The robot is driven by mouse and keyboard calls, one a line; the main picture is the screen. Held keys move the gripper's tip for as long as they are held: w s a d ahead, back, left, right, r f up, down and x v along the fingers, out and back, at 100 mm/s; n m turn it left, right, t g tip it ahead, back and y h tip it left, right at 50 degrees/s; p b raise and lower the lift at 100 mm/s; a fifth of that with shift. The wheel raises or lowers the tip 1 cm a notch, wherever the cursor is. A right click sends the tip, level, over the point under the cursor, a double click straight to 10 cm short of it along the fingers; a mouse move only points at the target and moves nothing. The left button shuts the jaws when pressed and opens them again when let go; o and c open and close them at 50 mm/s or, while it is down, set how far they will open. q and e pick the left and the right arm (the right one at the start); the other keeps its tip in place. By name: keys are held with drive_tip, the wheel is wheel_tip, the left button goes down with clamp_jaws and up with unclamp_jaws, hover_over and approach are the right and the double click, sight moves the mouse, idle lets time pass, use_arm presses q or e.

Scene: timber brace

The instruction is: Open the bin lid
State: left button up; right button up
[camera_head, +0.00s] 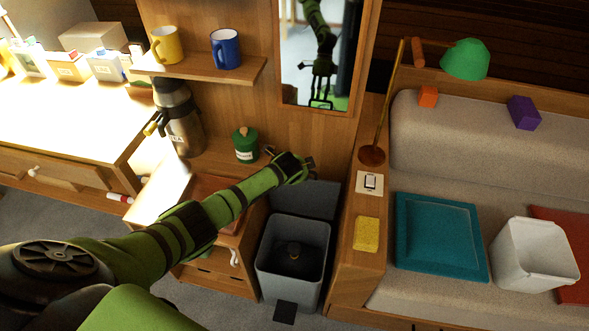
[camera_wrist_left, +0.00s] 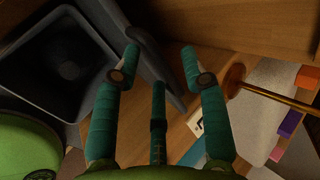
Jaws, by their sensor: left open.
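The grey bin (camera_head: 263,262) stands on the floor between the wooden cabinet and the sofa's side. Its lid (camera_head: 318,198) is raised at the back of the bin, and the dark inside with a round dark thing shows. In the left wrist view the bin (camera_wrist_left: 28,42) is at the upper left with its mouth uncovered, and the lid (camera_wrist_left: 148,62) is beside it, behind my fingers. My left gripper (camera_head: 309,166) is just above the raised lid's upper edge. Its fingers (camera_wrist_left: 160,52) are spread and empty; whether one touches the lid I cannot tell. My right gripper is not seen directly.
A black pedal (camera_head: 285,312) is at the bin's front foot. The wooden ledge (camera_head: 352,280) on the right bears a yellow sponge (camera_head: 366,234), a switch (camera_head: 370,183) and a lamp (camera_head: 373,154). A green jar (camera_head: 245,147) stands left of my gripper. A mirror (camera_head: 321,60) hangs behind.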

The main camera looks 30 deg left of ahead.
use_arm(q)
drive_tip(key=v, duration=1)
drive_tip(key=shift+d+f, duration=0.1)
idle(0.3)
drive_tip(key=s+f+n+g+h, duration=0.15)
drive_tip(key=s+f+n, duration=0.25)
drive_tip(key=s+f, duration=0.8)
drive_tip(key=s+f+n+g+y, duration=0.15)
drive_tip(key=s+f+n, duration=0.45)
drive_tip(key=f, duration=1)
drive_tip(key=s+d+f+n+g, duration=0.1)
drive_tip(key=s+f, duration=0.2)
drive_tip(key=s, duration=0.7)
drive_tip(key=s+d+f+n+g+h, duration=0.1)
drive_tip(key=s+f, duration=0.2)
drive_tip(key=s, duration=0.8)
drive_tip(key=s+d+f+n+g, duration=0.1)
drive_tip(key=s+f, duration=0.3)
drive_tip(key=s, duration=0.6)
drive_tip(key=shift+s+d+g+h, duration=0.3)
drive_tip(key=shift+d+h, duration=0.1)
drive_tip(key=shift+d, duration=0.1)
drive_tip(key=shift+f, duration=0.1)
